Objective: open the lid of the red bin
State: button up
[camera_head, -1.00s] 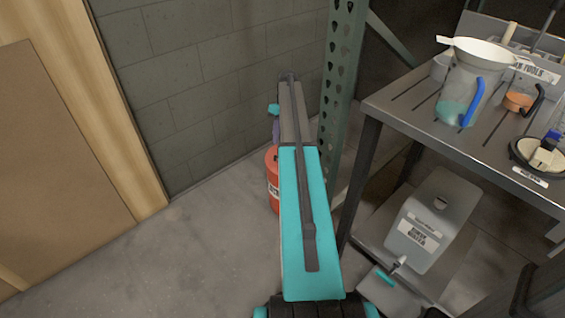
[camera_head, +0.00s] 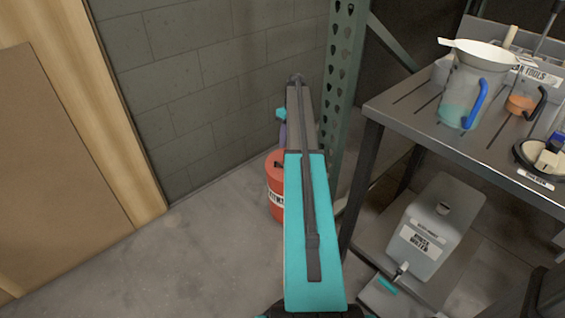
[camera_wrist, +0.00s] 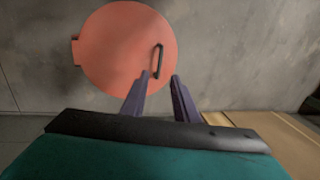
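The red bin (camera_head: 276,200) stands on the floor by the block wall, partly hidden behind my arm in the head view. In the wrist view its round red lid (camera_wrist: 115,45) is seen from above and looks closed. A dark bar handle (camera_wrist: 158,60) lies on the lid, and a small red tab sticks out at the lid's left edge. My gripper (camera_wrist: 160,76) is open, with its two purple fingers apart near the handle's lower end. The left fingertip is close to the handle; I cannot tell whether it touches. In the head view the fingers are mostly hidden by my arm.
A green perforated rack post (camera_head: 342,100) rises just right of my arm. A metal shelf table (camera_head: 400,115) on the right holds a pitcher (camera_head: 462,95) and other tools, with a grey labelled container (camera_head: 432,225) below. A wooden panel (camera_head: 60,150) stands left. Floor left of the bin is clear.

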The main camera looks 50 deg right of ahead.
jog(key=b, duration=0.2)
send_over(283, 171)
notch_tip(283, 171, down, 11)
jog(key=shift+c, duration=0.4)
grip_shut()
dwell(1.3)
